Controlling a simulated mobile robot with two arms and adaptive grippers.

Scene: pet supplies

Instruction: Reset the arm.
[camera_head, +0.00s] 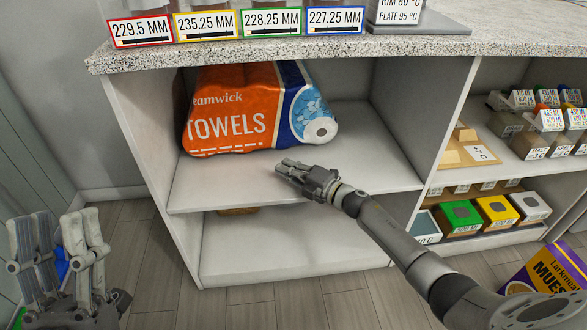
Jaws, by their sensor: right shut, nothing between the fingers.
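My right gripper (283,167) reaches in from the lower right to the upper shelf of the white cabinet. It is shut and empty, in front of and below the orange and blue towel pack (235,112), apart from it. The pack stands on the upper shelf (225,190). My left gripper (62,228) is at the lower left over the floor, fingers pointing up and spread apart. A small blue patch shows behind or between its fingers; I cannot tell what it is.
The speckled counter (300,48) overhangs the shelves and carries several labelled signs. A lower shelf (290,250) holds a partly hidden brown item. Boxes fill the right shelves (520,160). A purple and yellow muesli box (545,270) is at the lower right.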

